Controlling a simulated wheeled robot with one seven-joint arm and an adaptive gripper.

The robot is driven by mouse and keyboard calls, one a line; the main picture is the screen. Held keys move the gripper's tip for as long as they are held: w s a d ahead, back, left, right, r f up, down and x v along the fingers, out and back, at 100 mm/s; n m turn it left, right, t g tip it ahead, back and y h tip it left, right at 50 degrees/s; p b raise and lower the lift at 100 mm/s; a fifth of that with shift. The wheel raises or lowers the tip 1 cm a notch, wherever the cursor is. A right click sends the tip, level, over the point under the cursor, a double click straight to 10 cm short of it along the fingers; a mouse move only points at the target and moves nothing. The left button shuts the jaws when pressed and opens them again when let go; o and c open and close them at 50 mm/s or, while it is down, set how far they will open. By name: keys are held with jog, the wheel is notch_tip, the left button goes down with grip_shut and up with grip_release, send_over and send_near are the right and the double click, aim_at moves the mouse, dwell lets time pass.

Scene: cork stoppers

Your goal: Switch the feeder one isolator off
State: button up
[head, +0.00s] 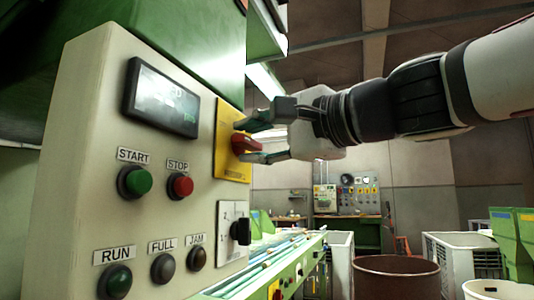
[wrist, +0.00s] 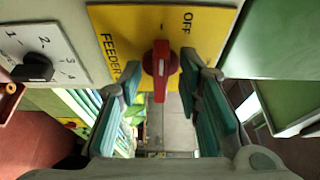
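The feeder isolator is a red rotary handle (wrist: 161,68) on a yellow plate (wrist: 110,20) lettered FEEDER and OFF in the wrist view. The OFF lettering lies up and right of the handle in that picture. In the head view the red handle (head: 244,144) sticks out from the yellow plate (head: 228,115) on the panel's right side. My gripper (wrist: 160,82) is open, with one finger on each side of the handle and visible gaps between. In the head view my gripper (head: 247,141) reaches in from the right, its fingers above and below the handle.
The cream panel (head: 75,130) also carries a display (head: 161,97), a green START button (head: 135,181), a red STOP button (head: 180,186), lamps and a black selector (head: 241,231) below the plate. A conveyor (head: 270,265) and a brown bin (head: 396,275) stand beyond.

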jog(key=v, duration=1.1)
jog(key=shift+s+d, duration=0.15)
jog(key=shift+s, duration=0.1)
jog(key=shift+f, duration=0.1)
jog(key=s+d+f+n+g+h, duration=0.1)
jog(key=s+f+n+g+h, duration=0.15)
jog(key=f, duration=1.05)
jog(key=s+f+n+g+h, duration=0.2)
jog(key=s+f+g+h, duration=0.2)
jog(key=f, duration=0.8)
jog(key=s+d+f+n+g+h, duration=0.2)
jog(key=s+d+f+g+h, duration=0.15)
jog(key=s+d+f, duration=0.5)
jog(key=s+d+f+n+g+h, duration=0.2)
jog(key=s+d+f+h, duration=0.25)
jog(key=f, duration=0.65)
notch_tip(320, 180, up, 34)
jog(key=t+y+p, duration=0.1)
jog(key=t+p, duration=0.3)
jog(key=p, duration=2.7)
jog(key=shift+f, duration=0.15)
